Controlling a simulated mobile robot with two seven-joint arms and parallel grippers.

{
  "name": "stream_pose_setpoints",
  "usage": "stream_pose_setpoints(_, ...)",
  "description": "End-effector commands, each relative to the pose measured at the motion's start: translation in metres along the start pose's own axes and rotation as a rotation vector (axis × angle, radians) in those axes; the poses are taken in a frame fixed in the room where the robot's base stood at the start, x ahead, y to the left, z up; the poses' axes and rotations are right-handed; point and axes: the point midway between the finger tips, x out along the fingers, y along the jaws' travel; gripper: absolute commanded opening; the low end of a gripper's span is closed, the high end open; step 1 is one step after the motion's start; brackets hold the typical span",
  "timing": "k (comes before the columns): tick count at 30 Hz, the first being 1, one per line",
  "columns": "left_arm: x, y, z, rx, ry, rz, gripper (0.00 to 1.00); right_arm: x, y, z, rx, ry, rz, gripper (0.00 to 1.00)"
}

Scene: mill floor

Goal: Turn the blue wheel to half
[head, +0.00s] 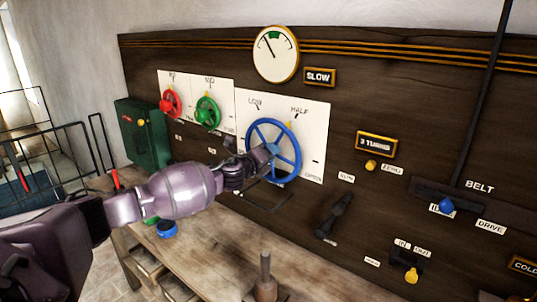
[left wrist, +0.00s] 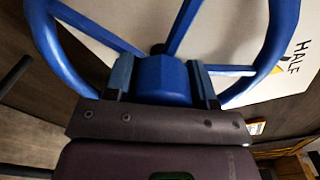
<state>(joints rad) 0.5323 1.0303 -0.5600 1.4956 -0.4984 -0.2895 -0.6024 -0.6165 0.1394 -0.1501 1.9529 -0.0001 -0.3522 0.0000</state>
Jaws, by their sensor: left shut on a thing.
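The blue wheel (head: 293,139) is mounted on a white panel (head: 317,130) marked LOW and HALF on the dark wall board. A small yellow mark (head: 274,121) shows at the top of its rim, between the LOW and HALF labels in the head view. My left gripper (head: 268,150) reaches in from the left and is shut on the blue wheel at its middle. In the left wrist view its two fingers (left wrist: 160,80) stand either side of the wheel's blue hub, and the HALF label (left wrist: 293,58) is at the right. My right gripper is not in view.
A red wheel (head: 171,103) and a green wheel (head: 208,113) are left of the blue one. A round gauge (head: 276,54) and a SLOW sign (head: 320,77) are above. A wooden bench (head: 207,250) runs below. A dark lever (head: 335,215) is at lower right.

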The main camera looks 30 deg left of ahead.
Motion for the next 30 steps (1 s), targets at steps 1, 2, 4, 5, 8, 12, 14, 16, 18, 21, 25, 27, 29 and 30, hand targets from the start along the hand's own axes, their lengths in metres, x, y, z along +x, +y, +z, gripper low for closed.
stream_pose_setpoints(1, 0.000, 0.001, -0.002, 0.002, 0.003, 0.002, 0.27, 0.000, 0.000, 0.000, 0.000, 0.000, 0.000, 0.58)
stream_pose_setpoints(2, 0.000, 0.001, -0.002, 0.003, 0.003, 0.002, 0.27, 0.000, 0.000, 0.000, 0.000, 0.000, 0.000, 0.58)
stream_pose_setpoints(4, 0.000, 0.001, -0.002, 0.004, 0.003, 0.002, 0.27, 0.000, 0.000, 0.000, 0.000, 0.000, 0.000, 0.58)
stream_pose_setpoints(5, 0.000, 0.001, -0.002, 0.004, 0.003, 0.002, 0.27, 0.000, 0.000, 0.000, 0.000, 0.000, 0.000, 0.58)
stream_pose_setpoints(8, 0.000, 0.001, -0.002, 0.003, 0.003, 0.002, 0.27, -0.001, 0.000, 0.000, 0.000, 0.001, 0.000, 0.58)
stream_pose_setpoints(12, 0.000, 0.001, -0.002, 0.003, 0.004, 0.002, 0.53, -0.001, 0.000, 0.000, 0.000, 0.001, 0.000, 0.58)
stream_pose_setpoints(14, 0.000, 0.001, -0.002, 0.002, 0.003, 0.002, 0.63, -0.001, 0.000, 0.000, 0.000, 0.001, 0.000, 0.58)
stream_pose_setpoints(16, 0.000, 0.001, -0.002, 0.002, 0.003, 0.001, 0.73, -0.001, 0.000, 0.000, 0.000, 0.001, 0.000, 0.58)
stream_pose_setpoints(18, 0.000, 0.001, -0.001, 0.002, 0.002, 0.001, 0.76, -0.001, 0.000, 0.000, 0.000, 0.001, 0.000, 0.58)
stream_pose_setpoints(21, 0.000, 0.001, -0.001, 0.002, 0.002, 0.001, 0.76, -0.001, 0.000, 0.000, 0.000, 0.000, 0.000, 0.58)
stream_pose_setpoints(25, -0.001, 0.000, -0.001, 0.003, 0.001, 0.000, 0.76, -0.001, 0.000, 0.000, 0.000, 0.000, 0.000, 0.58)
stream_pose_setpoints(27, -0.003, 0.001, -0.001, 0.003, 0.001, 0.001, 0.76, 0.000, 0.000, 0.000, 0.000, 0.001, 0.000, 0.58)
stream_pose_setpoints(29, -0.007, 0.001, 0.000, 0.003, 0.001, 0.001, 0.76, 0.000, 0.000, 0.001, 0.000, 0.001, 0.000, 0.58)
stream_pose_setpoints(30, -0.011, 0.001, -0.001, 0.003, 0.002, 0.000, 0.76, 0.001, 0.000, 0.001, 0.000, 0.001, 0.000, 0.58)
